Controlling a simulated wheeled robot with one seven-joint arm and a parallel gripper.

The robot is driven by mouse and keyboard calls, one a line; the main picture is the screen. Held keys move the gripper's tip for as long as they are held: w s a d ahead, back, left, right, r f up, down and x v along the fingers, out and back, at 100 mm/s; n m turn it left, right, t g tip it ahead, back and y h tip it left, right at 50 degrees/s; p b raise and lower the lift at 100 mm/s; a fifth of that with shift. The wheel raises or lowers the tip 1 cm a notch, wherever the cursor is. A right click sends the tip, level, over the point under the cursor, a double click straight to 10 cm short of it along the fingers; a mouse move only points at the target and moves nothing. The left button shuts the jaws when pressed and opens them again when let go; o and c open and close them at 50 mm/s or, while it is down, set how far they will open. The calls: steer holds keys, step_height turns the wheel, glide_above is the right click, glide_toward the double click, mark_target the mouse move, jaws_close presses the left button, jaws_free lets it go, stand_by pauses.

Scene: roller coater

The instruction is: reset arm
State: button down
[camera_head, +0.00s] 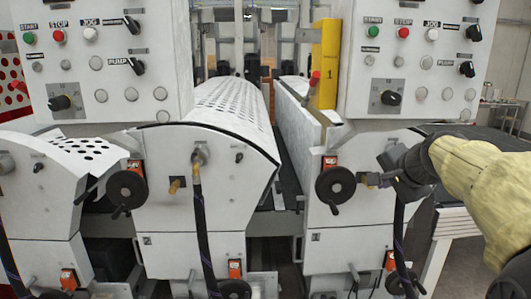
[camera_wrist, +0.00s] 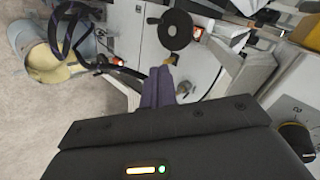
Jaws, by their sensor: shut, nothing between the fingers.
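My gripper (camera_head: 388,164) is in front of the right white machine cabinet (camera_head: 335,225) in the head view, just right of the black handwheel (camera_head: 335,185). In the wrist view its dark grey-purple fingers (camera_wrist: 158,87) are together with nothing held between them. A brass-coloured fitting (camera_head: 371,179) sticks out of the panel beside the fingers. It shows just beyond the fingertips in the wrist view (camera_wrist: 169,60); I cannot tell whether they touch. A black hose (camera_head: 400,235) hangs below my gripper, its upper end hidden.
The left cabinet (camera_head: 160,225) has its own handwheel (camera_head: 126,188) and hanging hose (camera_head: 200,225). Button panels (camera_head: 410,70) stand above. A white-legged table (camera_head: 450,225) is below my arm.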

steer(key=s+a+f+n+g, duration=0.2)
steer(key=s+a+f+n, duration=0.1)
steer(key=f, duration=0.6)
steer(key=s+a+f+n+g, duration=0.2)
steer(key=s+a+f+n, duration=0.15)
steer(key=f, duration=0.45)
steer(key=s+a+f+n+g, duration=0.2)
steer(key=s+f+n, duration=0.1)
steer(key=s+f, duration=0.3)
steer(key=s+a+f+n+g, duration=0.1)
steer(key=s+a+f+n, duration=0.2)
steer(key=s+f, duration=0.3)
steer(key=shift+s+a+f+g+h, duration=0.15)
steer(key=shift+s+f+g+h, duration=0.25)
steer(key=shift+s, duration=0.6)
